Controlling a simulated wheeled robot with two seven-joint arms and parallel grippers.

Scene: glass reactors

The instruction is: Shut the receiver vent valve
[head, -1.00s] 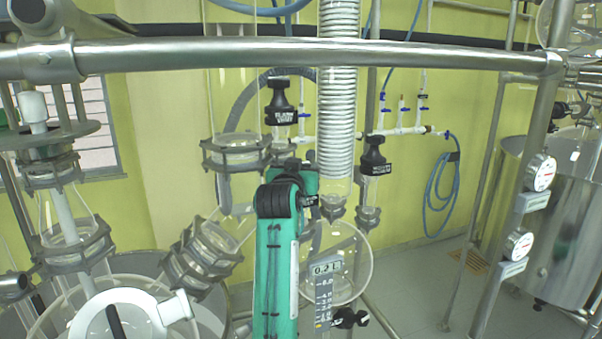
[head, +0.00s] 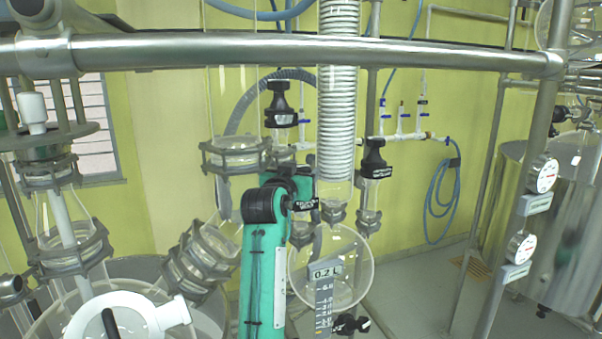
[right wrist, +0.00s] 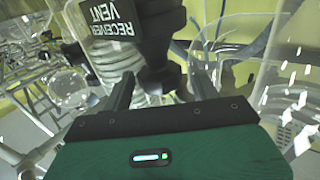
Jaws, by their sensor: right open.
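The receiver vent valve (right wrist: 130,35) fills the upper middle of the right wrist view. It is black, and its white-lettered label reads "RECEIVER VENT" upside down. My right gripper (right wrist: 162,78) is open, with one dark finger on each side below the valve's black body; I cannot tell whether either finger touches it. My left gripper is out of view.
A black flash vent valve (head: 281,108) stands left of the coiled condenser (head: 338,100), and another black valve (head: 374,160) right of it. A round glass receiver (head: 350,270) hangs below. A steel rail (head: 300,48) crosses above. Clamped glass necks (head: 200,255) are at left.

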